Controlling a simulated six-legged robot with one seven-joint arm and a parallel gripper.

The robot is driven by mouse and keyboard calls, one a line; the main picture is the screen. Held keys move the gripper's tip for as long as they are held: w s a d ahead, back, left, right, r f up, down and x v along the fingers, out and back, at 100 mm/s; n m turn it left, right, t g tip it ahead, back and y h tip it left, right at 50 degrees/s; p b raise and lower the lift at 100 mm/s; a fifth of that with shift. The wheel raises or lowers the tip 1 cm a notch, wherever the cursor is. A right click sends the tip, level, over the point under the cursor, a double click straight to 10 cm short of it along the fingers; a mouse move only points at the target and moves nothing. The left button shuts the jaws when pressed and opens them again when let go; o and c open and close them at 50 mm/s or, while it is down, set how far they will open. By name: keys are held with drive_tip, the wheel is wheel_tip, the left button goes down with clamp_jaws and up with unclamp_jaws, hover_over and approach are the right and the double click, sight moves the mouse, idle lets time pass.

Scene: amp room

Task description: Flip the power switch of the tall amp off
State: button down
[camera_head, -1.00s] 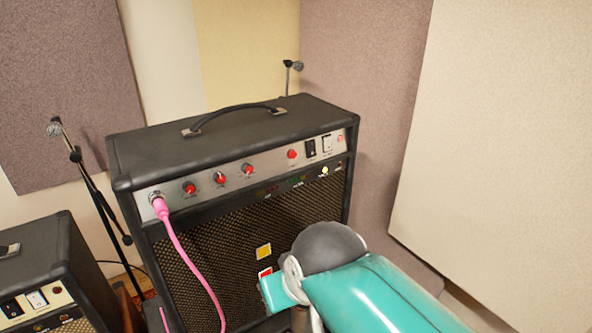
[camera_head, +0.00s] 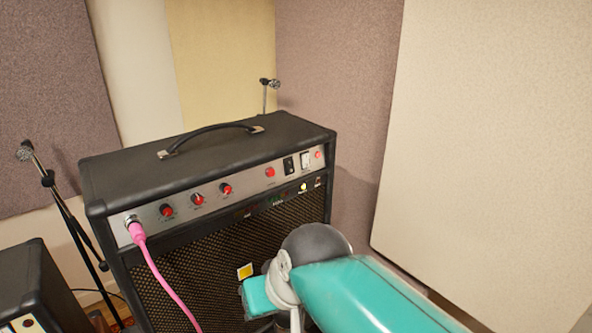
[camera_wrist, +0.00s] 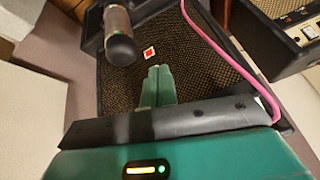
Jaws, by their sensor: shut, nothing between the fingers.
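The tall amp (camera_head: 210,180) stands in the middle of the head view, black with a silver control panel across its upper front. In the wrist view, my gripper (camera_wrist: 158,70) is shut and empty in front of the amp's woven grille (camera_wrist: 190,65). The head view hides the fingers behind my teal arm, which is low in front of the grille. The switches do not show clearly in the wrist view.
A pink cable (camera_head: 160,275) runs from the panel's left jack down the front. A smaller amp (camera_head: 28,285) stands at lower left. Microphone stands (camera_head: 65,215) are beside and behind the tall amp. A pale acoustic panel (camera_head: 480,130) stands on the right.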

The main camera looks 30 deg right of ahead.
sight(291, 170)
drive_tip(key=w+d+r+m+t, duration=0.4)
drive_tip(key=w+d+m, duration=0.3)
drive_tip(key=d, duration=0.5)
drive_tip(key=w+d+r+m+t, duration=0.4)
drive_tip(key=w+d+r+m, duration=0.2)
drive_tip(key=d, duration=0.5)
drive_tip(key=shift+w+d+m+y, duration=0.4)
drive_tip(key=shift+w+m, duration=0.25)
drive_tip(key=shift+m, duration=0.35)
drive_tip(key=shift+w+a, duration=0.1)
drive_tip(key=x, duration=1.3)
drive_tip(key=shift+w+r, duration=0.15)
drive_tip(key=shift+w, duration=0.35)
drive_tip(key=shift+w+a, duration=0.1)
